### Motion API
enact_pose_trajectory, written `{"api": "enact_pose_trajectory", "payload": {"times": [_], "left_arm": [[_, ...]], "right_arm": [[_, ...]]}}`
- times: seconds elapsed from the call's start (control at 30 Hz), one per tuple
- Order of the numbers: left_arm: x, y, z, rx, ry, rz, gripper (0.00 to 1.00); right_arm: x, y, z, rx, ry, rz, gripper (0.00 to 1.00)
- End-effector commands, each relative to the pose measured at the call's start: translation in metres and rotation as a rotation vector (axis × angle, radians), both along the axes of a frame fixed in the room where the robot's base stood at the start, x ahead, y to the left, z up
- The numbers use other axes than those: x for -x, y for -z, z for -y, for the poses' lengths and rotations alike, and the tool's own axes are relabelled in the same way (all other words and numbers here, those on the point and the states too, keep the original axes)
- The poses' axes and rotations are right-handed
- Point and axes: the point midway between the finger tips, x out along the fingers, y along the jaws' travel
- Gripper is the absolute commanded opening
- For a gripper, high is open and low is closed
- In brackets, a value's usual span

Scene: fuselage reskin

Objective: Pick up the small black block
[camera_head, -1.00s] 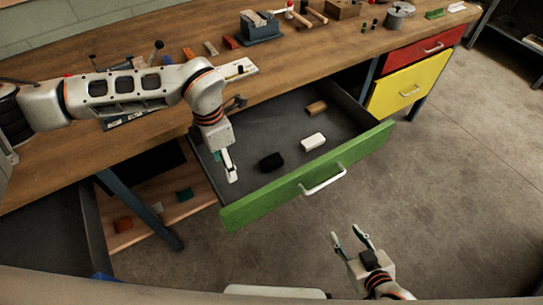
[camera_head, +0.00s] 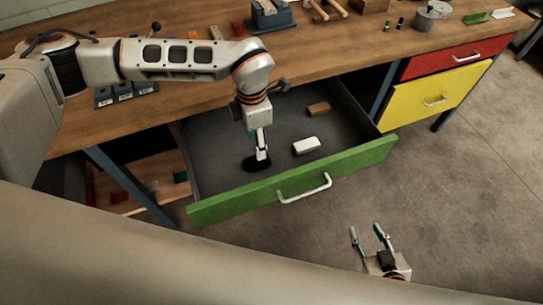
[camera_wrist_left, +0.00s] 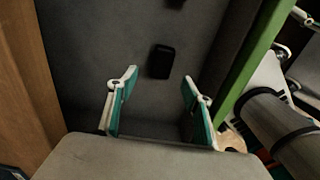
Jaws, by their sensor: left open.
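The small black block (camera_head: 254,165) lies on the floor of the open green-fronted drawer (camera_head: 215,165). In the head view my left gripper (camera_head: 262,155) points down over it and partly hides it. In the left wrist view the black block (camera_wrist_left: 160,61) lies ahead of my open left gripper (camera_wrist_left: 158,90), about midway between the fingers and apart from them. My right gripper (camera_head: 366,235) is open and empty, in front of and below the drawer.
A white block (camera_head: 306,145) and a brown block (camera_head: 318,109) lie in the drawer to the right. The drawer's green front (camera_head: 235,203) with its handle borders the near side. The workbench top (camera_head: 330,50) holds tools behind.

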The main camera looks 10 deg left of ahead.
Motion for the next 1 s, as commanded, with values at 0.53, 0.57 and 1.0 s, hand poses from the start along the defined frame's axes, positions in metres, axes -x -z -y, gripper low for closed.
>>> {"api": "enact_pose_trajectory", "payload": {"times": [0.53,0.57,1.0], "left_arm": [[0.004,0.049,0.002,0.000,0.000,-0.004,0.50],[0.005,0.053,0.003,0.000,0.000,-0.004,0.50],[0.004,0.079,0.002,0.001,0.000,-0.001,0.50]], "right_arm": [[0.003,-0.002,-0.008,-0.016,0.004,-0.005,0.40],[0.003,-0.003,-0.008,-0.015,0.004,-0.005,0.40],[0.003,0.000,-0.004,-0.008,0.002,-0.008,0.40]]}}
